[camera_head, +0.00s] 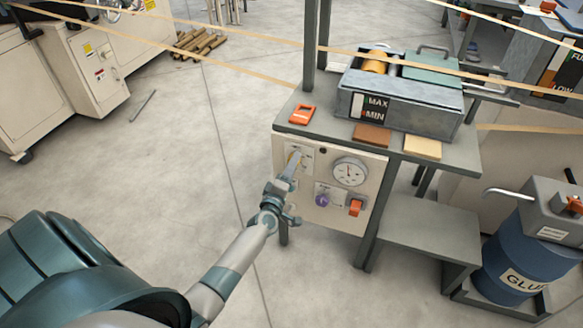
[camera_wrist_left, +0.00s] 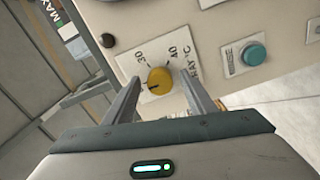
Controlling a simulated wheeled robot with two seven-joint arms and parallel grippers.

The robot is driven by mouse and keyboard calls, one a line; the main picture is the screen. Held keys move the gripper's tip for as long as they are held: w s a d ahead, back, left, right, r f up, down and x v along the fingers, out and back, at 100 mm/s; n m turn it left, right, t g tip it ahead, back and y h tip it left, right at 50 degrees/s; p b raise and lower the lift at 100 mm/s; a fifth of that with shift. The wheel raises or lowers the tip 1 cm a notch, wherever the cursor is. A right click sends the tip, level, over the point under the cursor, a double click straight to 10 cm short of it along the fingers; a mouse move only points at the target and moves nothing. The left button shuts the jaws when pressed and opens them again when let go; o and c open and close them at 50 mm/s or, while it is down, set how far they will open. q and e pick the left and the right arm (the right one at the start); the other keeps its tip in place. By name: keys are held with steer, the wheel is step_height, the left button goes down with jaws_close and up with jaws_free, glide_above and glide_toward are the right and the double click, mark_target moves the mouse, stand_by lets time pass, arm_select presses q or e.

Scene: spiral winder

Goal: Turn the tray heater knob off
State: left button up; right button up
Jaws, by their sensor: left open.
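The tray heater knob is a yellow round knob (camera_wrist_left: 159,79) on a white dial plate in the left wrist view, with 30 and 40 printed beside it and a dark pointer line on its face. My left gripper (camera_wrist_left: 165,88) is open, with one finger on each side of the knob; I cannot tell whether they touch it. In the head view my left gripper (camera_head: 293,172) reaches the upper left of the cream control panel (camera_head: 345,222) and partly hides the knob's plate. My right gripper is not in view.
A teal button (camera_wrist_left: 254,55) shows in the wrist view. A metal tray (camera_head: 400,104) stands above. A blue glue drum (camera_head: 515,258) stands right.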

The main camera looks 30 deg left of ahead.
arm_select(q)
steer(key=shift+s, duration=0.15)
steer(key=v, duration=1.7)
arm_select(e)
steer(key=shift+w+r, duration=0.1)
arm_select(q)
steer(key=s+d+f+m+g+h+p, duration=0.1)
steer(key=s+d+f+m+g+h, duration=0.25)
steer(key=d+f+m, duration=0.5)
steer(key=s+d+f+m+g+h+p, duration=0.25)
steer(key=s+d+f, duration=0.2)
steer(key=f, duration=0.75)
steer(key=s+d+f+m+g, duration=0.2)
steer(key=s+f+m+g, duration=0.1)
steer(key=s+f, duration=0.3)
steer(key=s+d+f+m+g, duration=0.3)
steer(key=s+f+m, duration=0.3)
steer(key=s, duration=0.3)
steer(key=shift+s+d+f+p, duration=0.2)
steer(key=shift+s+f+p, duration=0.2)
steer(key=shift+f, duration=0.35)
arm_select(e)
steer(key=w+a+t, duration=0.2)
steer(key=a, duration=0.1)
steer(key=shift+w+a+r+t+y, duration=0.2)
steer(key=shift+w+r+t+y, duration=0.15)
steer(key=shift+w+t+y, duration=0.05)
